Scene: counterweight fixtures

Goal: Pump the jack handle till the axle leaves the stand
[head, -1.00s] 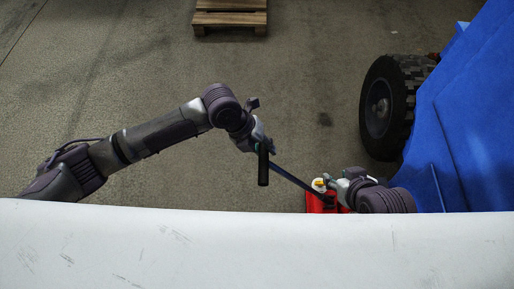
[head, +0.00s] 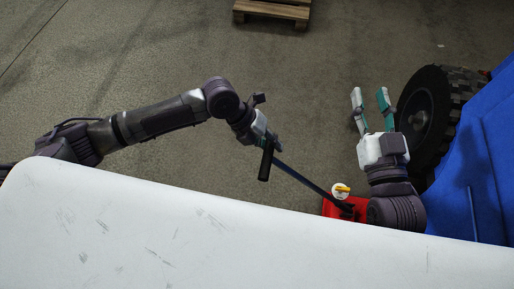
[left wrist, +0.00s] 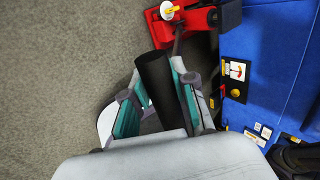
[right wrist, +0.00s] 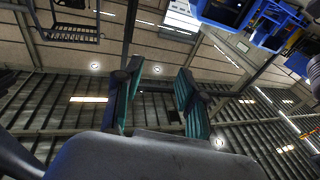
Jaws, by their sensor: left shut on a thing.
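The red jack (head: 333,209) stands on the floor, partly hidden behind a white surface and my right arm. It carries a white disc with a yellow part. Its long handle (head: 300,178) slopes to a black grip (head: 265,166). My left gripper (head: 267,141) is shut on the handle near the black grip; the left wrist view shows the grip (left wrist: 155,82) between its fingers. My right gripper (head: 371,108) is open and empty, raised above the jack and beside the wheel. Its fingers (right wrist: 156,88) show only roof behind them. I cannot make out the axle or stand.
A black wheel (head: 426,112) and a blue machine body (head: 480,165) stand at the right, close to my right gripper. A wooden pallet (head: 272,11) lies at the top. The white surface (head: 200,235) fills the bottom. The middle floor is clear.

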